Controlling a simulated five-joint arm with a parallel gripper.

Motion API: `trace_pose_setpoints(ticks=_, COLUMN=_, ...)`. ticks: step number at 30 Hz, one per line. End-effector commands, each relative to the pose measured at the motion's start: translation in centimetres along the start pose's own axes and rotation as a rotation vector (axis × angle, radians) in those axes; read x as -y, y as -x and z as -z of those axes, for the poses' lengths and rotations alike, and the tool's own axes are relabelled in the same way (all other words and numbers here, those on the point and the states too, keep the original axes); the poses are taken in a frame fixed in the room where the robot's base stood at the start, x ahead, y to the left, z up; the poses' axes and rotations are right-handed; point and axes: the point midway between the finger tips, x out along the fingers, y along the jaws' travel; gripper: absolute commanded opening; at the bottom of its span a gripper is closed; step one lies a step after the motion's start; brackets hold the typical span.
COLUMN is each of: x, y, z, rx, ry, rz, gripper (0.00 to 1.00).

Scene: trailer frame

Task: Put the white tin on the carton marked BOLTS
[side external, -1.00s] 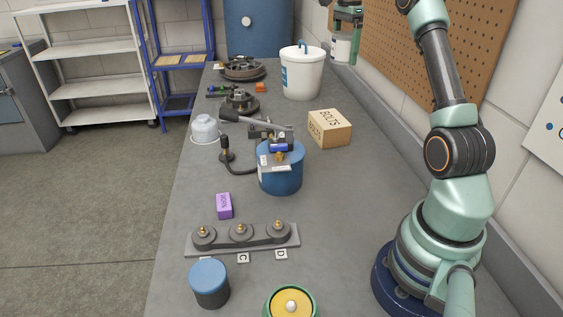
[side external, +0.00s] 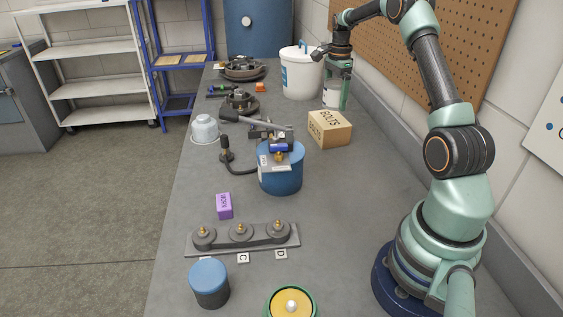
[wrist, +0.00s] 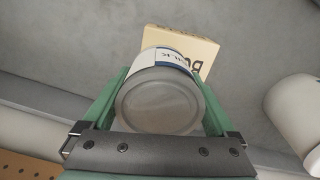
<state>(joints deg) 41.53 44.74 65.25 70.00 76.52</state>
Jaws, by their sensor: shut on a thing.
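My gripper (side external: 337,97) is shut on the white tin (side external: 330,98), which shows a white side with a dark blue band in the wrist view (wrist: 160,98). The green fingers press on both sides of the tin, and its grey round end faces the wrist camera. The carton marked BOLTS (side external: 329,129) is a tan box standing on the bench. In the side view the tin appears just behind and above the carton; a gap cannot be judged. In the wrist view the carton (wrist: 196,46) shows beyond the tin, partly hidden by it.
A white bucket (side external: 302,75) stands left of my gripper. A blue drum (side external: 281,178) with a metal clamp on it stands in front-left of the carton. The pegboard (side external: 440,45) wall is close on the right. The bench right of the drum is clear.

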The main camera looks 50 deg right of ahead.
Motion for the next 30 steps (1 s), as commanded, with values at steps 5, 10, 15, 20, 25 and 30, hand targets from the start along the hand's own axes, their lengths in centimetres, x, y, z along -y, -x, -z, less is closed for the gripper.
trace_pose_setpoints(ticks=5, x=0.1, y=-1.4, z=0.0, rx=0.0, ry=0.0, rz=0.002, gripper=0.11)
trace_pose_setpoints(ticks=10, x=0.0, y=-3.6, z=0.0, rx=0.0, ry=0.0, rz=-0.002, gripper=0.11)
trace_pose_setpoints(ticks=15, x=0.0, y=-5.4, z=0.0, rx=0.0, ry=0.0, rz=0.001, gripper=0.11)
trace_pose_setpoints(ticks=20, x=0.1, y=-5.5, z=0.0, rx=-0.001, ry=0.0, rz=0.003, gripper=0.11)
trace_pose_setpoints(ticks=25, x=0.1, y=-5.6, z=0.0, rx=-0.001, ry=0.0, rz=0.002, gripper=0.11)
trace_pose_setpoints(ticks=30, x=0.0, y=-5.9, z=0.0, rx=0.0, ry=0.0, rz=0.0, gripper=1.0)
